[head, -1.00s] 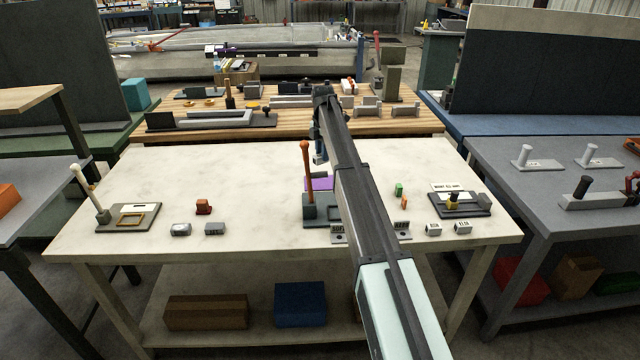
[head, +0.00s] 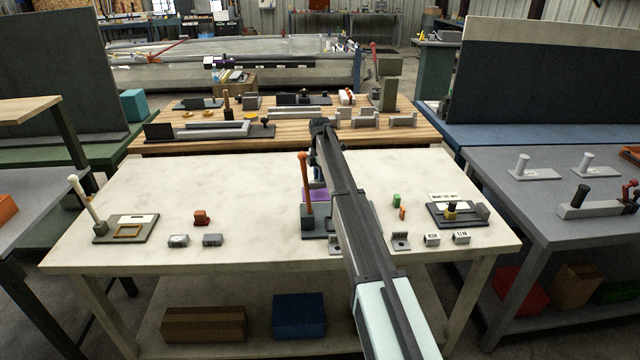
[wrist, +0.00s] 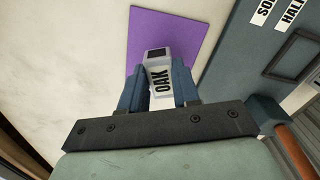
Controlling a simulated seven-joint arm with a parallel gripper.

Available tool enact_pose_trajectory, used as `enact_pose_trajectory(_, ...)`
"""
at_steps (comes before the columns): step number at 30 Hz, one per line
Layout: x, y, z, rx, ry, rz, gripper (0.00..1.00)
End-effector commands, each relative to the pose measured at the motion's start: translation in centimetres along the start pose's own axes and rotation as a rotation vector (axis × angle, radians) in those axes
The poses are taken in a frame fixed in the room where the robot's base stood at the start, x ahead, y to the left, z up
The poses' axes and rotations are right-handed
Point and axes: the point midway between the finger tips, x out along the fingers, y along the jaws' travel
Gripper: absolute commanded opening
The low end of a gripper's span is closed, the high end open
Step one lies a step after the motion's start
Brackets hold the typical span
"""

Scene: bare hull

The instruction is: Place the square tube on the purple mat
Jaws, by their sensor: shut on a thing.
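The square tube (wrist: 158,55) is a pale grey piece with a dark open end and an "OAK" label on its side. My gripper (wrist: 158,82) is shut on it, one blue-grey finger on each side. The purple mat (wrist: 200,25) lies behind the tube in the wrist view; whether they touch I cannot tell. In the head view the mat (head: 312,194) shows partly, beside the orange-handled fixture at the table's middle. My arm hides the rest of it there, and the tube and fingertips too.
The fixture's upright orange handle (head: 305,175) stands close left of my arm. Blocks labelled "ASH" (head: 432,240) and "ELM" (head: 461,237) sit at the right, near small green (head: 397,200) and orange pieces. The table's left back is clear.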

Motion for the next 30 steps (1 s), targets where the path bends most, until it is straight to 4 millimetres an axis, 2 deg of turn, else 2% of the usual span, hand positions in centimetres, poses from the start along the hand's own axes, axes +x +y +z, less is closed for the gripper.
enact_pose_trajectory(3, 1.6, 0.0, 0.0, 0.000, 0.000, -0.001, 0.01)
enact_pose_trajectory(6, 2.3, 0.0, 0.0, 0.000, 0.000, 0.000, 0.01)
enact_pose_trajectory(17, 2.6, 0.0, 0.0, 0.000, 0.000, 0.000, 0.01)
enact_pose_trajectory(18, 2.6, 0.0, 0.0, 0.000, 0.000, 0.000, 0.32)
enact_pose_trajectory(26, 2.6, 0.0, 0.0, 0.000, 0.000, 0.000, 0.56)
enact_pose_trajectory(30, 2.6, 0.0, 0.0, 0.000, 0.000, 0.000, 0.56)
